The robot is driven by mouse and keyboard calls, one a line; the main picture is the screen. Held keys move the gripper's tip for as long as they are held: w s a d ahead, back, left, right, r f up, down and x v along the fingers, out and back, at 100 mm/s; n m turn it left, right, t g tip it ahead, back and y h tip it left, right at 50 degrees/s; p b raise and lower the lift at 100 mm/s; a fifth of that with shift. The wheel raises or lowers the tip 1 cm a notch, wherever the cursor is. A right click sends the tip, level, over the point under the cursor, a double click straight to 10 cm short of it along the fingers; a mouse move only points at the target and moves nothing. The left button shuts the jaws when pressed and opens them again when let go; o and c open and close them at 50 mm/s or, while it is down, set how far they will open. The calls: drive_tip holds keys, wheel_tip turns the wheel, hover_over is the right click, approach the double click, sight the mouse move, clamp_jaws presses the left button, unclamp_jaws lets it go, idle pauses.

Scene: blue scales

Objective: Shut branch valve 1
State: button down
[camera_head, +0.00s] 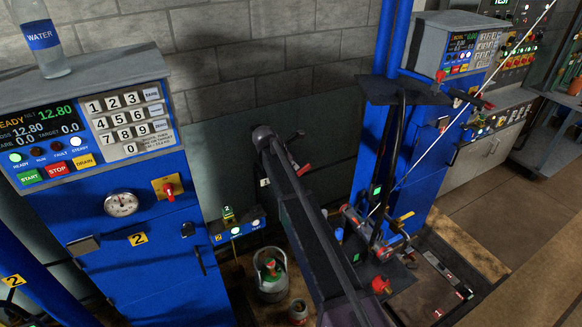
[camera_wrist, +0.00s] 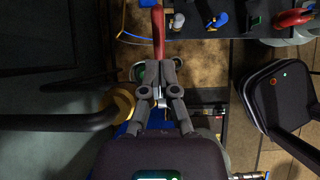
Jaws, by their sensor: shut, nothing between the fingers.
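My gripper (camera_head: 298,165) hangs in front of the dark wall panel in the head view, at the end of my arm. In the wrist view its fingers (camera_wrist: 158,70) are drawn together with nothing held. A red elongated piece (camera_wrist: 158,28) lies in line with the fingers; I cannot tell whether it is part of them. No readable label marks branch valve 1. A red-handled valve on a yellow plate (camera_head: 168,188) is on the left blue unit, marked 2. Red (camera_head: 381,285) and yellow (camera_head: 405,215) handles show around the bench fittings, apart from my gripper.
The left blue unit (camera_head: 130,265) carries a water bottle (camera_head: 42,42). Brown floor (camera_head: 520,200) is open at the right.

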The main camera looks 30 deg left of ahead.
drive_tip(key=shift+w+d+f, duration=0.1)
drive_tip(key=shift+w+f, duration=0.05)
drive_tip(key=shift+f, duration=0.1)
idle(0.4)
